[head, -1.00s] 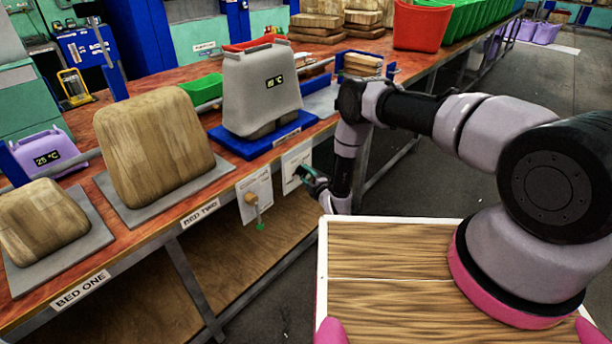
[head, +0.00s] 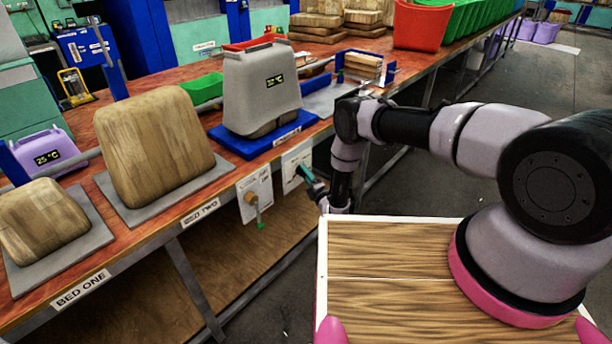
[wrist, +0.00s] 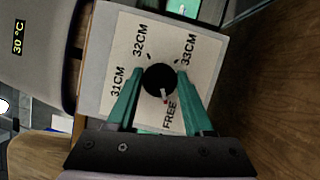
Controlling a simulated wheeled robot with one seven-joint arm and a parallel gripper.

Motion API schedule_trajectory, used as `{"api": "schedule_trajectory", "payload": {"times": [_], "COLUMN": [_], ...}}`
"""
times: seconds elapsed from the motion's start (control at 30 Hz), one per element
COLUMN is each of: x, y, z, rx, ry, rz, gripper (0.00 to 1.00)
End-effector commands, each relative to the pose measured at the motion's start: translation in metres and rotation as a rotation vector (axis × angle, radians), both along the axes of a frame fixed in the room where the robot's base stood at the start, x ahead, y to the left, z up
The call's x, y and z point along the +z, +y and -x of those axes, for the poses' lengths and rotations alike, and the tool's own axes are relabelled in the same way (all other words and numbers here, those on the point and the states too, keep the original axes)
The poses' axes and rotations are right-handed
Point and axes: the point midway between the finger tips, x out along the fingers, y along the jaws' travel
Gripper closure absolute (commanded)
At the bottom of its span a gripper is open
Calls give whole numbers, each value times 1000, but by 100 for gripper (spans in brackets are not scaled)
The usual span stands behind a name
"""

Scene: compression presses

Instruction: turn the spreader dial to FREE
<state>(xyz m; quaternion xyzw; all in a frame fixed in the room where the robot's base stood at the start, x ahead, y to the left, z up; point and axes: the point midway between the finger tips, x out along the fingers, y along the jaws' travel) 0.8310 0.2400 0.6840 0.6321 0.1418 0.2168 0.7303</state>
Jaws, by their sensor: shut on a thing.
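The spreader dial (wrist: 158,78) is a black round knob on a pale panel (wrist: 207,75), seen in the wrist view. The panel carries the labels 31CM, 32CM, 33CM and FREE. A small red and white pointer (wrist: 165,97) on the knob points toward the FREE label (wrist: 170,115). My gripper (wrist: 160,76) has its green fingers on either side of the knob and is shut on it. In the head view my gripper (head: 303,172) is at the panel (head: 296,157) on the bench front, and the knob is hidden there.
A grey tapered press (head: 258,95) stands on a blue base (head: 228,143) above. The red bench (head: 195,207) runs along the left.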

Motion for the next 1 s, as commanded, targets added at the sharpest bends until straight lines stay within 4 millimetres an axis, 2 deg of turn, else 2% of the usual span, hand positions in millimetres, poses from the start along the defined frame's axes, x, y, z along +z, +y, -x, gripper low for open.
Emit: {"api": "schedule_trajectory", "payload": {"times": [0.23, 0.27, 0.3, 0.33, 0.73, 0.87, 1.0], "x": [-2, -2, -2, -1, -1, -3, -5], "y": [-1, -1, -1, -1, -3, -13, -28], "z": [1, 1, 1, 1, 5, 20, 46], "rx": [0, 0, 0, 0, 0, -1, -2], "ry": [2, 2, 2, 2, 3, 4, 6], "rz": [2, 2, 2, 2, 1, 2, 2], "gripper": [100, 44, 29, 18, 18, 18, 18]}}
